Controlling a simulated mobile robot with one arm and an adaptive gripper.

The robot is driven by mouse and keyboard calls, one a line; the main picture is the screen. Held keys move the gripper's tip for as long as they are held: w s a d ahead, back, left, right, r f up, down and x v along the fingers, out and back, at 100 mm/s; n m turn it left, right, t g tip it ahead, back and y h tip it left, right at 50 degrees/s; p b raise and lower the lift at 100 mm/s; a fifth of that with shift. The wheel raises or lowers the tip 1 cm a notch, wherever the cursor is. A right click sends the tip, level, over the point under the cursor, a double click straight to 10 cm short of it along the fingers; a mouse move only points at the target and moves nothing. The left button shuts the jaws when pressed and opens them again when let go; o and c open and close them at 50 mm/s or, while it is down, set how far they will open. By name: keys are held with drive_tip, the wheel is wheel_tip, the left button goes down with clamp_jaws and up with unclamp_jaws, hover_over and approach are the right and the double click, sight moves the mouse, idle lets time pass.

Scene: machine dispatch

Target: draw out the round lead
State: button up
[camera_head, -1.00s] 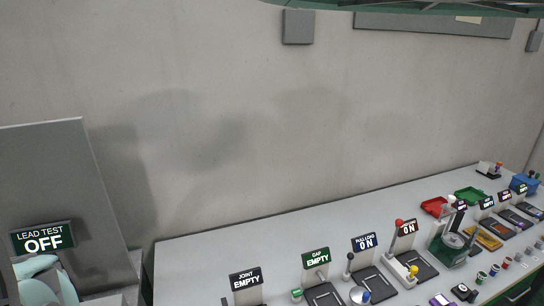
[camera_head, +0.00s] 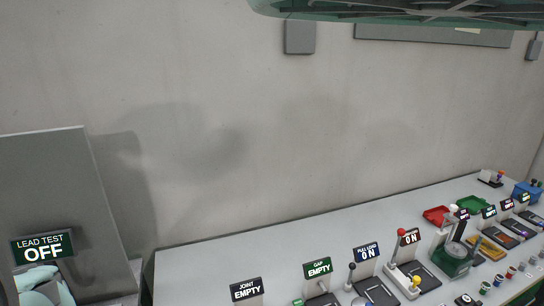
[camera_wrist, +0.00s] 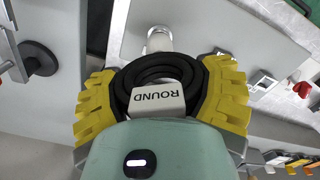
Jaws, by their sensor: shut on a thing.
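The round lead (camera_wrist: 160,62) is a black coil with a white tag reading ROUND in the wrist view. My gripper (camera_wrist: 162,78) has yellow ridged fingers closed on both sides of the coil. A silver cylindrical end (camera_wrist: 159,40) shows just beyond the coil, against a grey panel (camera_wrist: 225,28); whether it is seated in the panel cannot be told. In the head view, a LEAD TEST sign (camera_head: 42,248) reads OFF at the lower left, with pale green parts of my arm below it. The lead is not distinguishable there.
A long grey bench (camera_head: 200,262) runs to the right, with signs, levers and small devices along it. A red tray (camera_head: 437,215) and a green tray (camera_head: 472,204) stand toward its far end. In the wrist view, a dark round knob (camera_wrist: 38,60) is at the left.

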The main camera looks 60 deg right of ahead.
drive_tip(key=shift+r, duration=0.1)
drive_tip(key=shift+r+p, duration=4.9)
drive_tip(key=shift+p, duration=0.05)
